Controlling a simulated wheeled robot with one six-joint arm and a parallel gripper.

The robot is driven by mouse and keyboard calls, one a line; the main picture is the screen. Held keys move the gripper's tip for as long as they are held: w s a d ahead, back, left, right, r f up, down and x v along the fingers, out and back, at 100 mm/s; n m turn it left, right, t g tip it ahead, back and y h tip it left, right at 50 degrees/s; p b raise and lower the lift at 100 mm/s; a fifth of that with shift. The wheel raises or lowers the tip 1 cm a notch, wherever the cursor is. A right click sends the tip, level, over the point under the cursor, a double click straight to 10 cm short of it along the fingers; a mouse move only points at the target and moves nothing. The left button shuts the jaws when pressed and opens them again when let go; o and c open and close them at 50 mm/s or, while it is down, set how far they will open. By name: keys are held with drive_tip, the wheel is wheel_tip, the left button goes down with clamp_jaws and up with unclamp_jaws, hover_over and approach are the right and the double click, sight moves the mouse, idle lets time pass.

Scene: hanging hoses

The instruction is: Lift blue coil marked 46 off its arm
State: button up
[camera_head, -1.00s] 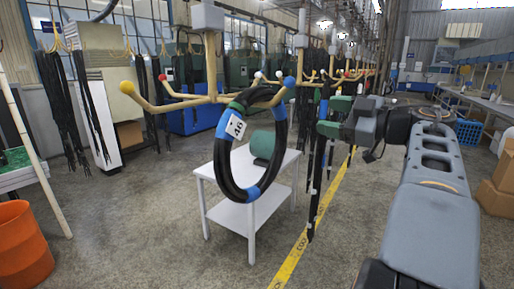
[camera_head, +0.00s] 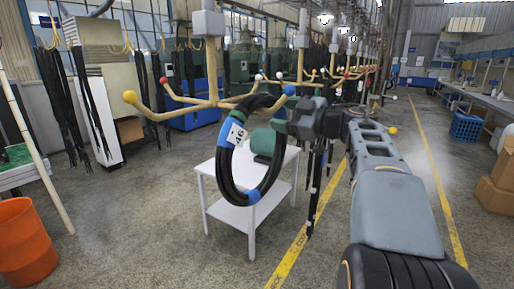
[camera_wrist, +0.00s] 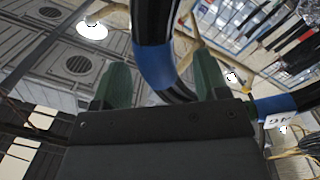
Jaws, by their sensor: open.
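The blue coil marked 46 (camera_head: 229,178) is a ring of black hose with blue bands and a white label. In the head view it hangs from the yellow rack's arm that ends in a blue ball (camera_head: 290,90). My gripper (camera_head: 277,118) is at the coil's upper right side, just below that ball. In the wrist view my gripper (camera_wrist: 161,65) shows two green fingers spread apart. A black and blue stretch of the coil (camera_wrist: 157,62) passes between them, with space on both sides. The label (camera_wrist: 281,120) shows at the right. Contact with the fingers cannot be told.
Other arms of the yellow rack (camera_head: 214,75) end in yellow (camera_head: 130,97), red and white balls. A white table (camera_head: 226,212) with a green rounded object (camera_head: 263,142) stands behind the coil. Black hoses hang to the right. An orange bin (camera_head: 22,243) stands at left.

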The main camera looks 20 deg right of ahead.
drive_tip(key=shift+w+a, duration=0.15)
drive_tip(key=shift+w, duration=0.1)
clamp_jaws()
idle(0.5)
